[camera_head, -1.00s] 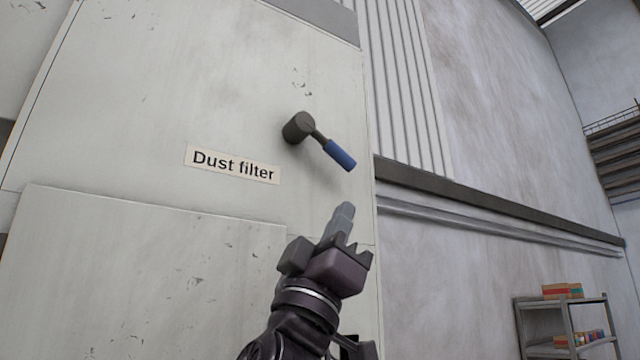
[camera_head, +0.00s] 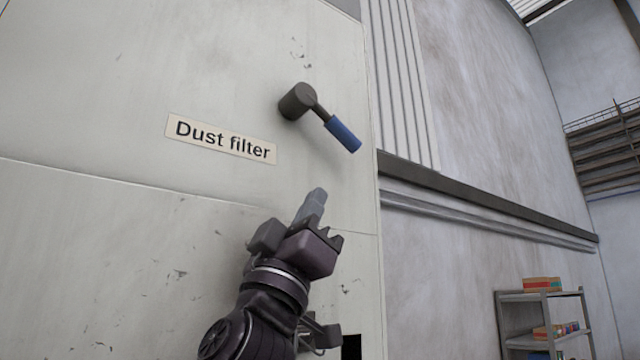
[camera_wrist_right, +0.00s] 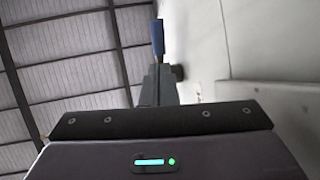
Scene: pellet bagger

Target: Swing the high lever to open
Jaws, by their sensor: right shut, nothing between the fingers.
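The lever (camera_head: 319,112) is mounted high on the pale panel, with a dark round hub and an arm angled down to the right. Its end has a blue grip (camera_head: 343,136). My right gripper (camera_head: 315,197) is below the lever, shut and empty, pointing up toward it and apart from it. In the right wrist view, the blue grip (camera_wrist_right: 158,38) shows just beyond the shut fingertips (camera_wrist_right: 159,70). The label "Dust filter" (camera_head: 221,139) is on the panel left of the lever. My left gripper is not in view.
The pale panel (camera_head: 80,230) fills the left side, with its right edge just past the lever. A ribbed wall and a dark rail (camera_head: 480,202) run to the right. A shelf with boxes (camera_head: 543,297) stands at lower right. The space around the lever is clear.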

